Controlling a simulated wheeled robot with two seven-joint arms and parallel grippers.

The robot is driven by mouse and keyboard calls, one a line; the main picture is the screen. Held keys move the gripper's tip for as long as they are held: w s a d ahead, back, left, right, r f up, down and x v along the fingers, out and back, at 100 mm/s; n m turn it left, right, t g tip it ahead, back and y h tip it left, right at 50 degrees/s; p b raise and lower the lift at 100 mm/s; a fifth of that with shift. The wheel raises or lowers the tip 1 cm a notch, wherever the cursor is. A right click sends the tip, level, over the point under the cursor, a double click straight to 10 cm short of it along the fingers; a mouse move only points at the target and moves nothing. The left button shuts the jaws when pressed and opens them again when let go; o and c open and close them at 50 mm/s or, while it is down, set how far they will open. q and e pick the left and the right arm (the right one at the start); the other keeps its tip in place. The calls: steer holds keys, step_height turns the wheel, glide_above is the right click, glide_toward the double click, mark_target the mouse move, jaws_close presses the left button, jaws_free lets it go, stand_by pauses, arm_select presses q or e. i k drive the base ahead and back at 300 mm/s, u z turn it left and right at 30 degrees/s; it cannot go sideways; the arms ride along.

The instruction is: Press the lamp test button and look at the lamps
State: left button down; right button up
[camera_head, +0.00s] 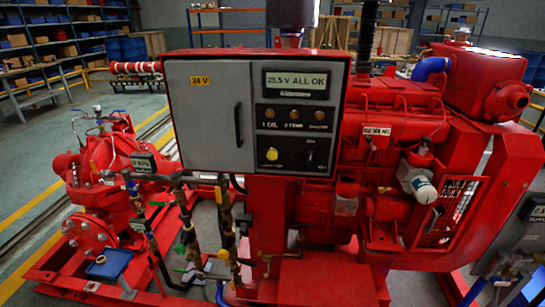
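The control box (215,140) is a grey-fronted cabinet with a red frame on the diesel pumpset. Its right part carries a dark panel with a display (296,84) reading "25.5 V ALL OK". Below it are three small round lamps: left (270,112), middle (294,114) and right (320,115). All three look dull amber-brown, with no clear glow. A round yellow button (272,154) sits at the panel's lower left, its label too small to read. A small dark switch (310,155) sits to its right. Nothing covers the panel. Neither of my grippers shows.
The cabinet door has a dark vertical handle (238,124) and a "24 V" label. The red engine (400,110) stands right of it, and the red pump (90,180) with valves and pipes stands left. A grey box (520,240) stands at lower right. Shelves line the back.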

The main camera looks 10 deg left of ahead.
mark_target(271, 154)
steer(key=z, duration=0.55)
steer(key=k, duration=0.65)
steer(key=z, duration=0.7)
steer(key=i, duration=0.95)
steer(key=u, duration=0.6)
